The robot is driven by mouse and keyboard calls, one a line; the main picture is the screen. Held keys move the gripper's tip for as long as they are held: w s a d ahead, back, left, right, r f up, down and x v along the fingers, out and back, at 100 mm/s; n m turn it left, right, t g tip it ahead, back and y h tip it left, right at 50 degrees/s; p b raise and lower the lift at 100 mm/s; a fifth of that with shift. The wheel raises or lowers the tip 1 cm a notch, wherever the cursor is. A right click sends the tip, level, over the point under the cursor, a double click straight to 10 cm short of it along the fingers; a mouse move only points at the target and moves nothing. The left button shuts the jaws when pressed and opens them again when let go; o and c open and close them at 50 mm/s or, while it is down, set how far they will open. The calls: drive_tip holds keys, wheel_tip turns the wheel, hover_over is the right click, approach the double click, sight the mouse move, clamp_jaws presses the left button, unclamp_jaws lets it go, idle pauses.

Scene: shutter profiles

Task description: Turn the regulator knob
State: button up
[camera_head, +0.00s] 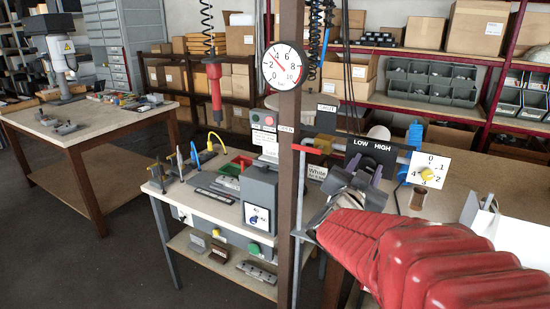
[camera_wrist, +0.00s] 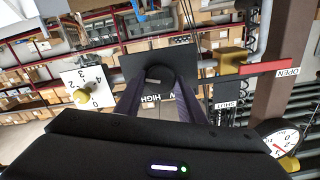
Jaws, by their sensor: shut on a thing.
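The LOW/HIGH plate (camera_head: 371,148) is black with white lettering, on a pipe right of the brown post. In the wrist view the plate (camera_wrist: 131,66) is upside down, with a dark round knob (camera_wrist: 158,71) in front of it. My gripper (camera_wrist: 158,88) has one finger on each side of this knob and is shut on it. In the head view my gripper (camera_head: 364,172) is just below the lettering and hides the knob. A round gauge (camera_head: 285,67) with a red needle hangs on the post; it also shows in the wrist view (camera_wrist: 283,140).
A yellow knob (camera_head: 428,174) on a white numbered dial is close right of my gripper. A red lever (camera_head: 306,149) with OPEN and SHUT labels is close left, beside the brown post (camera_head: 289,200). A cluttered bench (camera_head: 205,208) stands left.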

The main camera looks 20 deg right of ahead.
drive_tip(key=m, duration=0.3)
drive_tip(key=shift+m, duration=0.4)
drive_tip(key=m, duration=0.3)
drive_tip(key=shift+s+d+f+m, duration=0.1)
drive_tip(key=shift+m, duration=0.2)
drive_tip(key=m, duration=0.3)
drive_tip(key=shift+f+m, duration=0.1)
drive_tip(key=shift+m, duration=0.2)
drive_tip(key=shift+f+m, duration=0.15)
drive_tip(key=shift+m, duration=1.45)
drive_tip(key=shift+s, duration=0.1)
drive_tip(key=o, duration=1)
